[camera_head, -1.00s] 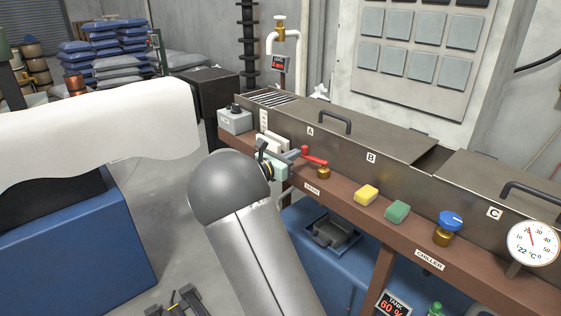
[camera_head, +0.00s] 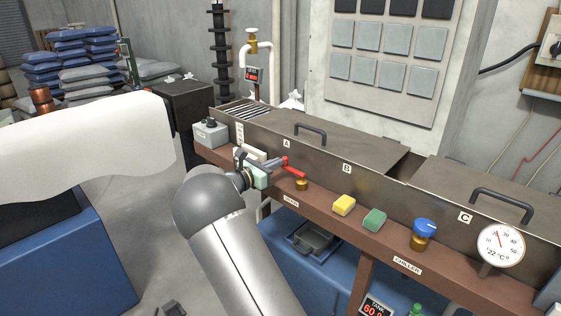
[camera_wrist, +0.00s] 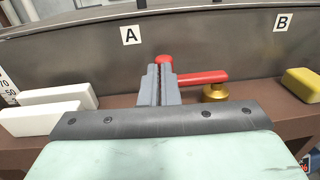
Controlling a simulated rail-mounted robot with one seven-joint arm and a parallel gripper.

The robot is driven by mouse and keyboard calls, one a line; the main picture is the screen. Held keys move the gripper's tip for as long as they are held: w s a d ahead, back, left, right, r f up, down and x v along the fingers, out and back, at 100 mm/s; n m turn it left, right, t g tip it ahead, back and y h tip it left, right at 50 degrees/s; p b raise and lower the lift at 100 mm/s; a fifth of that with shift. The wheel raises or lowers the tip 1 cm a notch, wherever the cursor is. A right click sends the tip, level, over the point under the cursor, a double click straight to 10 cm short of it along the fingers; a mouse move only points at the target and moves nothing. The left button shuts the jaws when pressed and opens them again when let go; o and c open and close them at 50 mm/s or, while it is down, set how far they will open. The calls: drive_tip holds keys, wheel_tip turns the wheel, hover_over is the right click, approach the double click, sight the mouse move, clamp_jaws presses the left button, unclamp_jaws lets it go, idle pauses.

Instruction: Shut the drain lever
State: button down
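The drain lever is a red handle (camera_head: 295,171) on a brass valve (camera_head: 302,185), above the DRAIN label on the brown ledge. In the wrist view the red bar (camera_wrist: 203,77) runs left from the brass valve (camera_wrist: 215,93), roughly along the trough wall, and passes behind my right finger. Its rounded red end shows just beyond the fingertips. My gripper (camera_wrist: 158,75) has its grey fingers together, with only a thin dark line between them. In the head view my gripper (camera_head: 276,164) meets the lever's free end. Whether the fingers touch it is hidden.
A yellow block (camera_head: 344,205), a green block (camera_head: 374,220) and a blue-knobbed valve (camera_head: 423,233) stand to the right on the ledge. White blocks (camera_wrist: 45,108) lie left of my fingers. The metal trough wall (camera_wrist: 75,62) rises close behind the lever.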

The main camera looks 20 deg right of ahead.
drive_tip(key=w+v, duration=0.1)
drive_tip(key=v, duration=1.2)
drive_tip(key=s+d+m+g+y+p, duration=0.2)
drive_tip(key=s+d+m+g+y, duration=0.15)
drive_tip(key=s, duration=0.45)
drive_tip(key=s+d+m+g+y+p, duration=0.1)
drive_tip(key=s+d+m+g+y, duration=0.15)
drive_tip(key=s+m, duration=0.4)
drive_tip(key=s+a+m+y+p, duration=0.1)
drive_tip(key=s+a+m+y, duration=0.2)
drive_tip(key=s, duration=0.5)
drive_tip(key=s+a+m+y+p, duration=0.1)
drive_tip(key=s+a+m+y, duration=0.2)
drive_tip(key=s, duration=0.6)
drive_tip(key=s+a+r+m+y+p, duration=0.1)
drive_tip(key=s+a+m+y+p, duration=0.1)
drive_tip(key=s+m+y, duration=0.3)
drive_tip(key=s+a, duration=0.1)
drive_tip(key=s, duration=0.3)
drive_tip(key=shift+a+m, duration=0.4)
drive_tip(key=shift+r, duration=0.15)
